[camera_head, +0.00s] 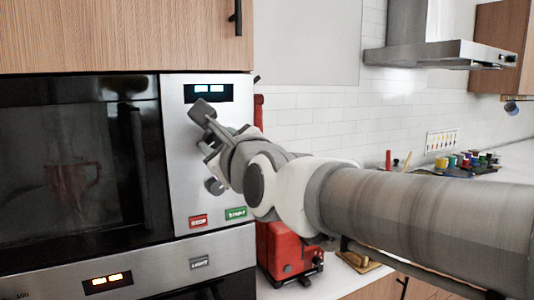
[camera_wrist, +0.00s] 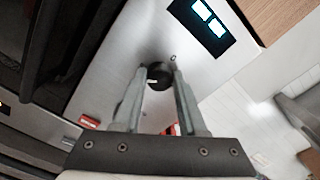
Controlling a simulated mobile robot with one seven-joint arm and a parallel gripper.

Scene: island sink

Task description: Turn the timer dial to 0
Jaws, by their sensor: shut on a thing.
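A dark round dial (camera_wrist: 158,75) with a small pale mark sits on the silver microwave control panel, below the lit display (camera_wrist: 205,22). In the wrist view my gripper (camera_wrist: 158,68) has one finger on each side of this dial and is shut on it. In the head view my gripper (camera_head: 207,128) is at the upper part of the panel, just under the display (camera_head: 208,92). A lower dial (camera_head: 214,186) shows beside my wrist. The dial's numbers cannot be read.
A red stop button (camera_head: 198,221) and a green start button (camera_head: 236,213) are low on the panel. The dark microwave door (camera_head: 70,160) is to the left. A red appliance (camera_head: 285,255) stands on the counter below my arm.

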